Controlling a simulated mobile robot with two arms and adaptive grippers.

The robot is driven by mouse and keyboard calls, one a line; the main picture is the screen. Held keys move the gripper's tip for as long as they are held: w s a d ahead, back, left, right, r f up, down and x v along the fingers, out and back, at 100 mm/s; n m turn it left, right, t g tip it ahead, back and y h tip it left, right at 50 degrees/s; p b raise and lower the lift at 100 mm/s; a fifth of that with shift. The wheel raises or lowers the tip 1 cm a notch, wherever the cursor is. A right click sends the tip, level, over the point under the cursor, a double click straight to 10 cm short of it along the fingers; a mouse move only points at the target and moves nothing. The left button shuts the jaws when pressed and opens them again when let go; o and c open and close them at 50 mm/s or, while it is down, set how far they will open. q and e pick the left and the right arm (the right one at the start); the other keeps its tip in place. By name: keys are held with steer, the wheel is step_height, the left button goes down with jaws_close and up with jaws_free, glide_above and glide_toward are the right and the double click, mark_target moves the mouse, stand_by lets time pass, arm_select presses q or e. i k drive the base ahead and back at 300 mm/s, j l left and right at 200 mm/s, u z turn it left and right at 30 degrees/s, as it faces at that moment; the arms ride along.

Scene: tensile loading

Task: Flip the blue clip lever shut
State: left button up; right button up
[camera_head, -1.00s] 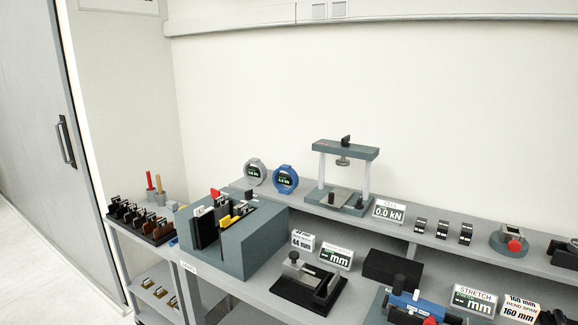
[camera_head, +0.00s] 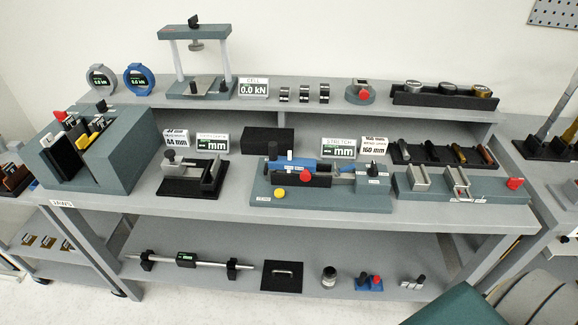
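A stretch device on a grey-green base plate (camera_head: 320,197) stands in the middle of the bench. It carries a blue bar (camera_head: 300,163) along its back, a dark channel in front, a red knob (camera_head: 306,175) and a yellow button (camera_head: 278,192). A small upright blue piece (camera_head: 272,151) stands at its left end; it may be the clip lever, but it is too small to tell how it is set. Neither of my grippers is in view.
A large jaw block (camera_head: 122,155) stands at the bench's left and a small vice (camera_head: 192,175) beside it. A grey fixture with two raised holders (camera_head: 470,190) is on the right. A press frame (camera_head: 195,62) and two round gauges stand on the raised back shelf.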

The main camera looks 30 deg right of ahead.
mark_target(338, 171)
steer(key=z, duration=1.25)
